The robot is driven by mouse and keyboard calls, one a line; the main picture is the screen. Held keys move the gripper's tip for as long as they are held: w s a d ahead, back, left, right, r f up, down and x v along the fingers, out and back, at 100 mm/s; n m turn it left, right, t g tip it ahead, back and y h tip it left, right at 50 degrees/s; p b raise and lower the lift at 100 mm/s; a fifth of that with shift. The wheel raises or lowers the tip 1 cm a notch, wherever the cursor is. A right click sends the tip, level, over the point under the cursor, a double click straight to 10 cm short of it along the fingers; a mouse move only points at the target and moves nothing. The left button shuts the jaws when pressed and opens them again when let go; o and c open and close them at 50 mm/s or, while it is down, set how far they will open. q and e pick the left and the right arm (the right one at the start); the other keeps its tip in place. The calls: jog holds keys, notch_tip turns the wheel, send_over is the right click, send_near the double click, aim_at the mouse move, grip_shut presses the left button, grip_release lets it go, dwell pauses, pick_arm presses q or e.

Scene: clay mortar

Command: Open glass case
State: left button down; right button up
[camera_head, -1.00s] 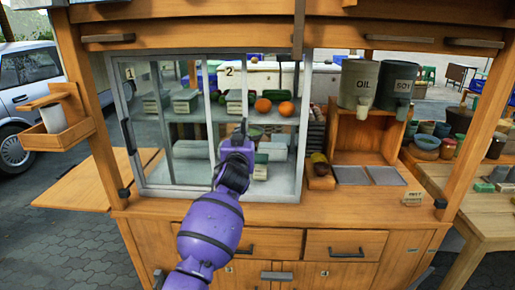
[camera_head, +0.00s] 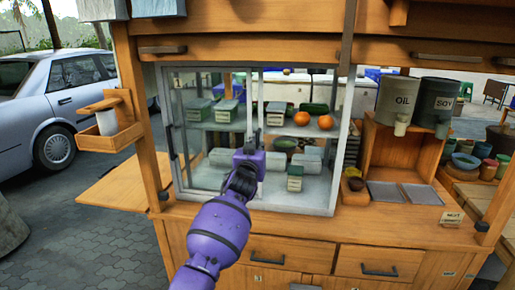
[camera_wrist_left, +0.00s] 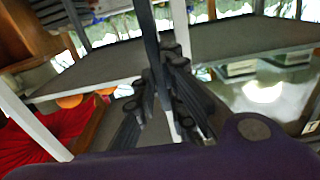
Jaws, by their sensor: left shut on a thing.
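The glass case (camera_head: 345,125) stands on the wooden cart counter, with a pale metal frame and two shelves. My left gripper (camera_head: 249,152) is at the front of the case, near its middle. In the left wrist view its fingers (camera_wrist_left: 165,100) are closed around a dark upright bar (camera_wrist_left: 150,35), which looks like a sliding door's handle. A glass panel with a pale frame covers the left part of the case. The right part looks uncovered, though clear glass is hard to judge. My right gripper is not in view.
Inside the case are oranges (camera_head: 301,118), green vegetables and several small boxes (camera_head: 199,110). OIL (camera_head: 397,102) and SOY (camera_head: 433,104) containers stand to the right. A wooden side shelf (camera_head: 108,137) is at the left. Two drawers are below the counter.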

pick_arm(q)
jog(key=c, duration=1.8)
grip_release()
jog(key=shift+d, duration=0.1)
jog(key=s+a, duration=0.1)
jog(key=s, duration=1.1)
jog(key=shift+r, duration=0.1)
